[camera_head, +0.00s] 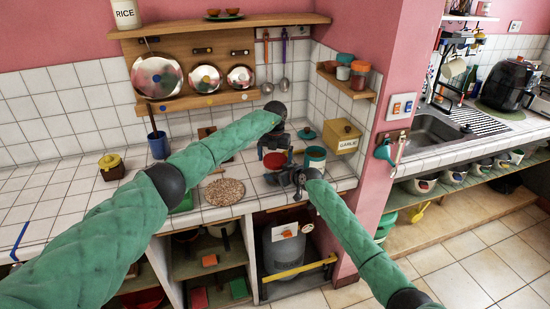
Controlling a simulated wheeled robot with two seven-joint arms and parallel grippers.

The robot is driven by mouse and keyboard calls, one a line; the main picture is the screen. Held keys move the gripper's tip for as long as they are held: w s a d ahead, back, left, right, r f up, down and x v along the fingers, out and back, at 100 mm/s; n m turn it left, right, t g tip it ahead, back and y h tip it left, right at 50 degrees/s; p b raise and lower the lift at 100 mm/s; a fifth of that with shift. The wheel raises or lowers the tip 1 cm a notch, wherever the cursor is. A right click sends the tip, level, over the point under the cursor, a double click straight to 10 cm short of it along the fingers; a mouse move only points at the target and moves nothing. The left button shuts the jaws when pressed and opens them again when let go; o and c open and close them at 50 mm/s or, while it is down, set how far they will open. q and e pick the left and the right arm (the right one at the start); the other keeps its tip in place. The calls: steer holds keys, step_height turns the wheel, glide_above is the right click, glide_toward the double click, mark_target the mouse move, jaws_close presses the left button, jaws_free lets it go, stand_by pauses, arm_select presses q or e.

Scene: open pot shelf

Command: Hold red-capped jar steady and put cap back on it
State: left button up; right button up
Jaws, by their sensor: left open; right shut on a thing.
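The red cap (275,160) shows as a small red disc on the counter's right part, between my two grippers. The jar's body is mostly hidden behind my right gripper, and I cannot tell whether the cap sits fully on it. My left gripper (273,147) is open just above and behind the red cap. My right gripper (284,181) is shut at the jar, just below and in front of the cap.
A teal pot (315,158) and a yellow garlic box (342,135) stand close on the right. A round speckled mat (224,192) lies to the left. A blue utensil holder (158,145) and yellow pot (111,167) stand farther left. The tiled counter (60,195) has free room left.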

arm_select(q)
steer(key=shift+r, duration=2.25)
step_height(320, 180, up, 2)
steer(key=shift+d+r+n, duration=0.1)
steer(key=shift+d+n, duration=0.05)
steer(key=shift+n, duration=0.45)
steer(key=shift+r+n, duration=0.5)
steer(key=shift+r, duration=0.15)
steer(key=shift+f, duration=0.1)
steer(key=shift+f, duration=3.95)
